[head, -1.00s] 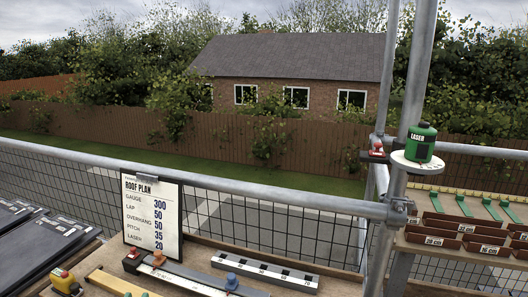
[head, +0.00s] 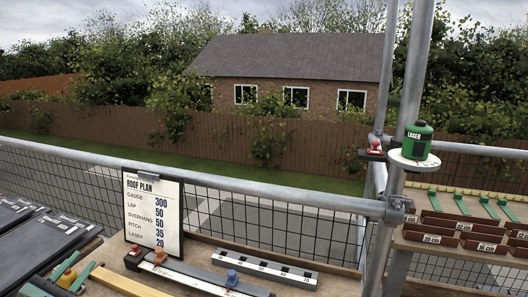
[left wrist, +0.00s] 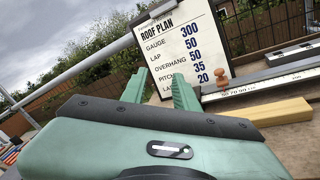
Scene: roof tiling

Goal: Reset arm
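My right gripper is in neither view.
A wooden strip (head: 128,284), a grey bar with a blue knob (head: 190,281) and a marked batten (head: 265,268) lie on the bench. Dark slates (head: 40,245) are at the left. A green laser (head: 418,140) stands on a pole-mounted disc. Labelled brown trays (head: 478,246) are at right.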

